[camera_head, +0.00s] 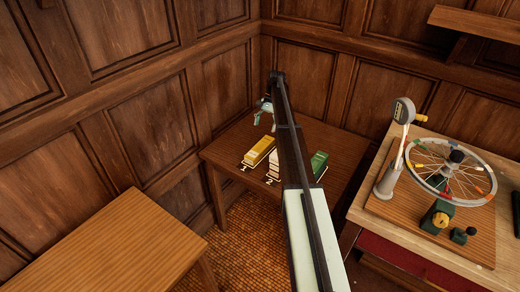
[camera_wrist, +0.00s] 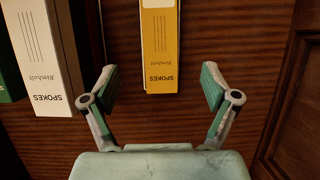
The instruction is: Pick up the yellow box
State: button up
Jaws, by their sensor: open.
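The yellow box (camera_head: 259,151), labelled "SPOKES", lies on a small dark wooden table (camera_head: 226,150) in the corner. In the wrist view the yellow box (camera_wrist: 159,45) shows at the top middle, with its near end between my fingers and its far end cut off. My gripper (camera_head: 265,108) is above the table, at the back. It is open and empty, with its fingers (camera_wrist: 158,80) apart on either side of the box's line. I cannot tell its height over the box.
A white "SPOKES" box (camera_wrist: 42,60) lies left of the yellow one in the wrist view, with a green box (camera_head: 319,160) beyond it. Wood-panelled walls (camera_head: 220,85) close in behind the table. A workbench with a spoked wheel (camera_head: 450,172) stands at the right.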

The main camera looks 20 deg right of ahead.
aim_at(260, 147)
jog(key=p+x, duration=0.1)
jog(key=x, duration=0.5)
jog(key=shift+a, duration=0.1)
jog(key=p+x, duration=0.2)
jog(key=x, duration=0.2)
jog(key=shift+s+f+p, duration=0.1)
jog(key=shift+s+p, duration=0.05)
jog(key=shift+p, duration=0.25)
jog(key=shift+a+f, duration=0.15)
jog(key=shift+f, duration=0.3)
jog(key=c, duration=1.4)
